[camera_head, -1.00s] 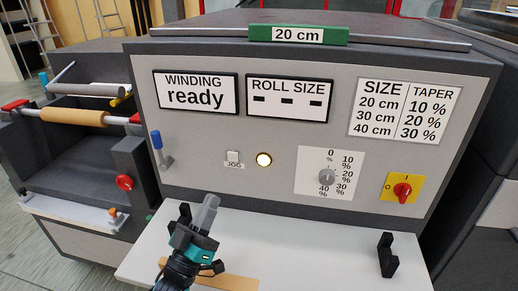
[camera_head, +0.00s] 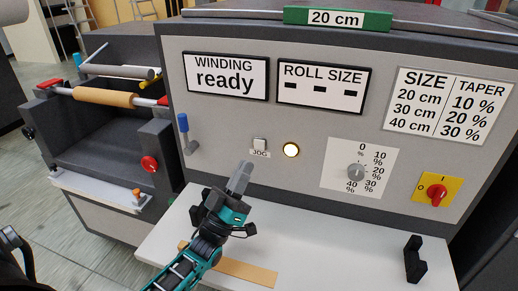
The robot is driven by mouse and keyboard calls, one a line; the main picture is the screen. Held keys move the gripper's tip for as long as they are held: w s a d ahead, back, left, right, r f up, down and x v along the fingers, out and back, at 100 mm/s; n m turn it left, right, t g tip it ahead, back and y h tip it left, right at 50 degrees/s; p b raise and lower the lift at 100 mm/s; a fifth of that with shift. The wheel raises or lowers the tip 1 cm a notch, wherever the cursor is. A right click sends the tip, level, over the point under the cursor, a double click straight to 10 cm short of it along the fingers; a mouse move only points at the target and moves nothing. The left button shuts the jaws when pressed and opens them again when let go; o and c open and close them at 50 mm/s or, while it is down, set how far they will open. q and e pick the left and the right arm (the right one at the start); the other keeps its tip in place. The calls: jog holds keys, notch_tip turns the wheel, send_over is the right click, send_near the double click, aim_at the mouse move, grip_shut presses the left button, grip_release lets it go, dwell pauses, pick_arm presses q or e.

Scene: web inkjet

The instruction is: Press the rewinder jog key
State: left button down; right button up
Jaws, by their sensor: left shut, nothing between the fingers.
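The jog key (camera_head: 260,144) is a small pale square button on the grey front panel, with a "JOG" label under it. My left gripper (camera_head: 241,172) is shut and empty. Its grey fingertips show just below and to the left of the key in the picture, pointing up toward the panel. A gap shows between fingertips and key, but I cannot tell its depth. The key is fully visible. My right gripper is not recognisable in the view.
A lit round lamp (camera_head: 291,150) is right of the key, and a blue-handled lever (camera_head: 184,130) is left. A taper dial (camera_head: 356,172) and red switch (camera_head: 437,194) sit further right. Below is a white shelf (camera_head: 330,250) with a black bracket (camera_head: 415,260).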

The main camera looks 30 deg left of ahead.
aim_at(259, 145)
pick_arm(q)
jog(key=w+b, duration=0.1)
jog(key=w, duration=0.1)
jog(key=w+a+b, duration=0.1)
jog(key=w, duration=0.2)
jog(key=shift+w+a+b, duration=0.2)
jog(key=shift+w+b, duration=0.1)
pick_arm(e)
jog(key=shift+w+a+f+y, duration=0.4)
jog(key=shift+a+f, duration=0.15)
jog(key=shift+a, duration=0.15)
pick_arm(q)
jog(key=shift+w+f, duration=0.1)
pick_arm(e)
jog(key=shift+f, duration=0.25)
dwell(0.8)
pick_arm(q)
jog(key=shift+w+a+b, duration=0.1)
jog(key=shift+w+b, duration=0.2)
pick_arm(e)
jog(key=shift+d+f, duration=0.1)
jog(key=shift+f, duration=0.05)
